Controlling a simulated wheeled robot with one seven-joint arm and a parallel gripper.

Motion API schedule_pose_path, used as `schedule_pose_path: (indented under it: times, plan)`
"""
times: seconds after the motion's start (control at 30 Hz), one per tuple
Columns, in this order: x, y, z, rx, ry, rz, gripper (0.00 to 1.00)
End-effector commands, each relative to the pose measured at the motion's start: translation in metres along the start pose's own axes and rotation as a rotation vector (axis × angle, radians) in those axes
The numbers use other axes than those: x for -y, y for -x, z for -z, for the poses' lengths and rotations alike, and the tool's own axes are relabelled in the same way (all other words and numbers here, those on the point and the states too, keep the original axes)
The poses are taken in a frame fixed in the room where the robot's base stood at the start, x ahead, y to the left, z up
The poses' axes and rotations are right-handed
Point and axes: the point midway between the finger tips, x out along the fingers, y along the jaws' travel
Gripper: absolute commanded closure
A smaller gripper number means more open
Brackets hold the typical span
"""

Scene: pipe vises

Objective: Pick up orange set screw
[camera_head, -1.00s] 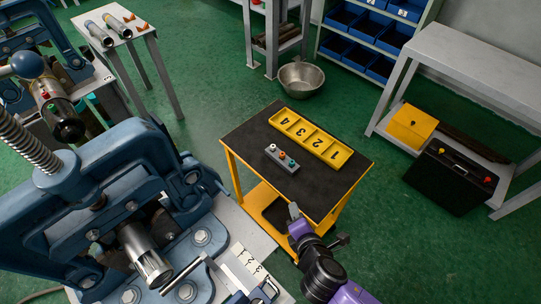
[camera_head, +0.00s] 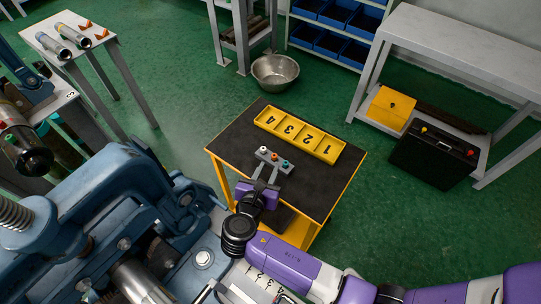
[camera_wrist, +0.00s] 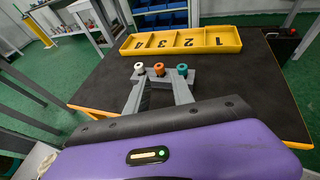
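The orange set screw (camera_head: 274,157) stands upright in a small grey holder (camera_head: 265,163) on the black-topped cart. It is the middle of three, between a white screw (camera_head: 263,149) and a teal screw (camera_head: 285,162). In the wrist view the orange screw (camera_wrist: 158,69) is upright, with the white one (camera_wrist: 139,67) to its left and the teal one (camera_wrist: 182,70) to its right. My gripper (camera_head: 266,173) reaches over the cart's near edge to the near side of the holder. Its two fingers are apart, with nothing between them; the orange screw is just beyond the gap.
A yellow tray (camera_head: 299,134) with numbered compartments lies behind the holder on the cart (camera_head: 238,140). A blue pipe vise (camera_head: 130,200) stands close at the left. A metal bowl (camera_head: 275,72) sits on the floor behind the cart. The cart top's right side is clear.

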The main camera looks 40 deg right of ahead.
Motion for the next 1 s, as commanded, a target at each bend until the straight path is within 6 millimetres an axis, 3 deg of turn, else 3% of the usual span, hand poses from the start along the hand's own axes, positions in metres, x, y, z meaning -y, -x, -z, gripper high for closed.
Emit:
schedule_pose_path:
  times: [0.5,0.8,0.97,1.0]
  plan:
    - [-0.002,-0.062,-0.001,-0.003,-0.005,-0.001,0.71]
    - [-0.002,-0.067,-0.001,-0.003,-0.005,-0.004,0.71]
    - [-0.002,-0.067,-0.001,-0.003,-0.005,-0.003,1.00]
    - [-0.002,-0.067,-0.001,-0.003,-0.005,-0.003,1.00]
